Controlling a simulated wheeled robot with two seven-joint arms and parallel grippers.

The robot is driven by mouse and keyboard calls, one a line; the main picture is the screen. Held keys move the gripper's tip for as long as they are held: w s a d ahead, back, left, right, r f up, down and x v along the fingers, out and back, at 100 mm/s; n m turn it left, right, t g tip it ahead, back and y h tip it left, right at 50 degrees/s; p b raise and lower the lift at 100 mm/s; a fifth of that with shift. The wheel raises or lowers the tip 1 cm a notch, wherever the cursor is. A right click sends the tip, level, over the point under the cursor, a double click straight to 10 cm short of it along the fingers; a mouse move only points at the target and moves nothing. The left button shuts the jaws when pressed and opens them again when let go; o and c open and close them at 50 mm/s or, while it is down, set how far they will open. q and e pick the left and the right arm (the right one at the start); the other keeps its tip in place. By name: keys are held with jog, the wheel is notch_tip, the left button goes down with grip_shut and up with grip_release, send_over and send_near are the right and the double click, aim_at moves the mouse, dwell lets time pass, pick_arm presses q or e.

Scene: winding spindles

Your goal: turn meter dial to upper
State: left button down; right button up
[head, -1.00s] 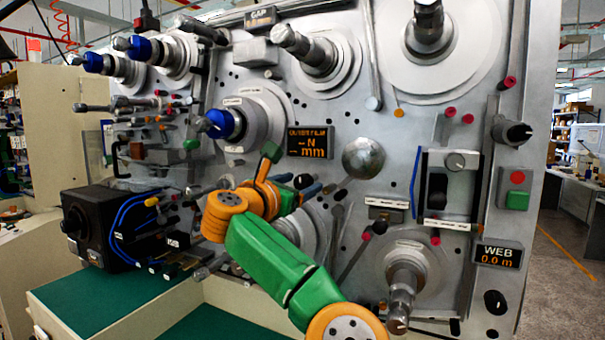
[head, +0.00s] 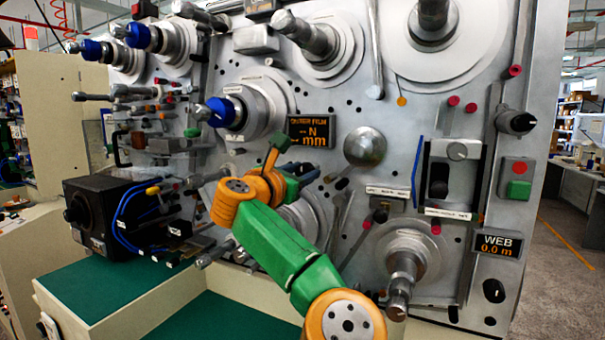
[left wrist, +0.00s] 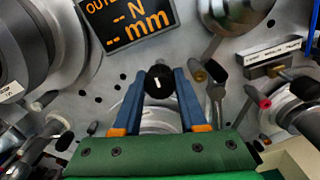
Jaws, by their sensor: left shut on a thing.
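The meter dial is a small round black knob (left wrist: 158,80) with a short white mark, seen in the left wrist view below the orange-lit display. The mark stands roughly upright in that view. My left gripper (left wrist: 160,74) has its blue fingers on both sides of the knob and is shut on it. In the head view my left gripper (head: 322,178) reaches the panel just below the display (head: 311,131), and the wrist and fingers largely hide the dial there. The display reads "-- N" and "-- mm". My right gripper is not in view.
A domed metal disc (head: 365,146) sits right of the display, and a blue-tipped spindle (head: 222,112) left of it. A small labelled lever block (left wrist: 272,58) is right of the dial. A black box with blue cables (head: 92,217) stands at lower left, above a green bench top (head: 110,275).

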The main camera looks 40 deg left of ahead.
pick_arm(q)
jog(key=m+b, duration=0.1)
jog(key=m, duration=0.2)
jog(key=shift+f+m+b, duration=0.2)
jog(key=shift+m+b, duration=0.15)
jog(key=shift+m, duration=0.05)
jog(key=m+b, duration=0.1)
jog(key=m, duration=0.2)
jog(key=shift+m, duration=0.4)
jog(key=m+b, duration=0.1)
jog(key=m, duration=0.3)
jog(key=shift+b, duration=0.35)
jog(key=shift+r+m+b, duration=0.15)
jog(key=shift+m+b, duration=0.25)
jog(key=shift+m, duration=1.2)
jog(key=shift+r, duration=0.1)
jog(key=c, duration=0.8)
grip_release()
jog(key=o, duration=0.3)
jog(key=shift+o, duration=0.2)
